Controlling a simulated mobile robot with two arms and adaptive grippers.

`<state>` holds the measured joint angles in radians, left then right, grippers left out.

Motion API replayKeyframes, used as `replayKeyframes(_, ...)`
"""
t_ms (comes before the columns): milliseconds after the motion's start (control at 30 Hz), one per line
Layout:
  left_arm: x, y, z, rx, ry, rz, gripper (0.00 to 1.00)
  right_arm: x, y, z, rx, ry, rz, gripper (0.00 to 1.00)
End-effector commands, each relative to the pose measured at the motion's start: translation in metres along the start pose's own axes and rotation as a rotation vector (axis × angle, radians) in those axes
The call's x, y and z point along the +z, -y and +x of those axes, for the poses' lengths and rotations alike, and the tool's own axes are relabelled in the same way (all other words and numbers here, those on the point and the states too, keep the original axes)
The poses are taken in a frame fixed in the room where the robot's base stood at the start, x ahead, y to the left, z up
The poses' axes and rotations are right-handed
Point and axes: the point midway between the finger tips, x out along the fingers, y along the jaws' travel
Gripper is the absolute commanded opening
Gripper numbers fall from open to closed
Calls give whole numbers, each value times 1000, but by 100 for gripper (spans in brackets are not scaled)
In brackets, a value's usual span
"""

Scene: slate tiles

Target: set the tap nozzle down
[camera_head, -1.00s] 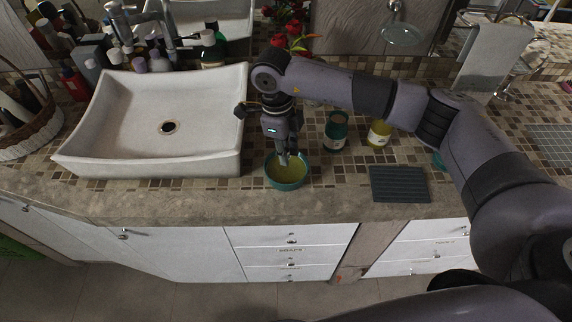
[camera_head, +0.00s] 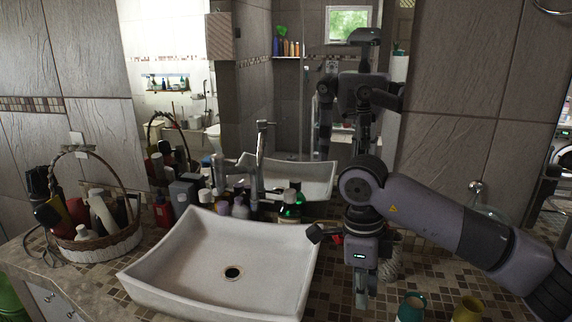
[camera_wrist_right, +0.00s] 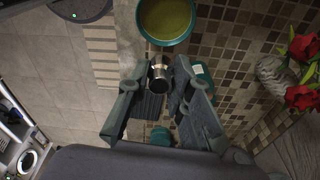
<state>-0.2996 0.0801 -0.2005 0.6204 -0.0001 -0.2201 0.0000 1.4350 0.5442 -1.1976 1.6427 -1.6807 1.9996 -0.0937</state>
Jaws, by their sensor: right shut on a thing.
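My right gripper (camera_head: 361,302) points down beside the right side of the white basin in the head view. In the right wrist view its two dark fingers (camera_wrist_right: 162,92) are shut on a small shiny metal tap nozzle (camera_wrist_right: 158,74), whose round end faces up in the picture. The nozzle is held in the air, beside the teal bowl (camera_wrist_right: 150,36) with a yellow-green inside. The fingers hide part of the nozzle. In the head view I cannot make out the nozzle. My left gripper is not in view.
The white basin (camera_head: 215,250) and tap (camera_head: 260,160) stand left of the gripper. Bottles crowd behind, with a wicker basket (camera_head: 110,246) at left. A teal jar (camera_head: 411,308) and a yellow one (camera_head: 467,309) stand at right. Red flowers (camera_wrist_right: 302,70) are near the arm.

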Motion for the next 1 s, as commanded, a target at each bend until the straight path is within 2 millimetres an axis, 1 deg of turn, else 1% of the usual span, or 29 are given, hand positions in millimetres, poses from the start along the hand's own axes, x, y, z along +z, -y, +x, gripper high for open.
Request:
replayKeyframes(200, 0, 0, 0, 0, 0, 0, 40, -16, -12, 14, -58, -1, -468, 0)
replayKeyframes(367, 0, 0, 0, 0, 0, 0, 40, -28, -22, 24, -102, -1, -821, 0)
replayKeyframes(500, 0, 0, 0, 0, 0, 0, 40, -38, -33, 31, -138, -1, -1127, 0)
replayKeyframes(700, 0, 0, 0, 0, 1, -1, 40, -51, -50, 41, -188, -1, -1542, 0)
replayKeyframes(800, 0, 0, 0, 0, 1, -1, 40, -56, -57, 44, -209, 0, -1710, 0)
replayKeyframes(900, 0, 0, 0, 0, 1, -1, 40, -60, -63, 47, -224, 0, -1839, 0)
replayKeyframes(1000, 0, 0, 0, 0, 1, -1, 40, -62, -67, 48, -234, 0, -1923, 0)
